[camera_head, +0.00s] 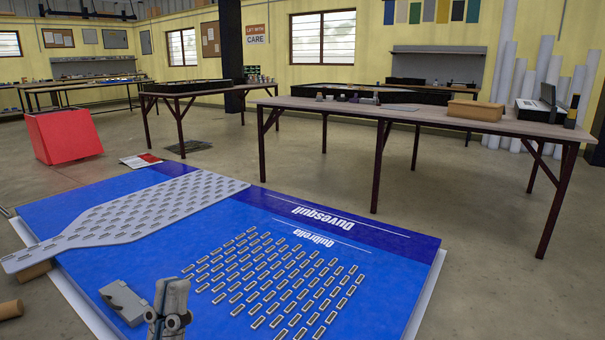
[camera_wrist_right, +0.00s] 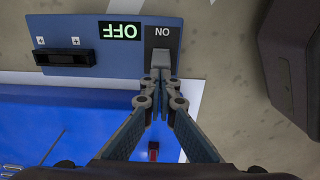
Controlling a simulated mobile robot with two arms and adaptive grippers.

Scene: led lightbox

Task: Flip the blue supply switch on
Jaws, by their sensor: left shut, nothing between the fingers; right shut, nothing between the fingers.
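The blue supply box (camera_wrist_right: 100,24) lies at the top of the right wrist view. Its lit green display (camera_wrist_right: 121,31) reads OFF, upside down. Beside it is a dark grey switch plate with an upside-down ON label; its light grey switch (camera_wrist_right: 161,57) is partly hidden by my fingertips. My right gripper (camera_wrist_right: 160,76) is shut and empty, its tips at the switch's near end; I cannot tell whether they touch. My left gripper (camera_head: 170,287) is shut and empty, over the blue panel (camera_head: 270,205) at the bottom of the head view. The supply box is not clearly visible there.
The panel carries rows of small LED strips and a grey perforated plate (camera_head: 150,208). A grey box (camera_head: 124,302) is beside my left gripper. A red bin (camera_head: 63,135) and a wooden table (camera_head: 400,112) stand beyond. A dark object (camera_wrist_right: 293,55) is at the right in the wrist view.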

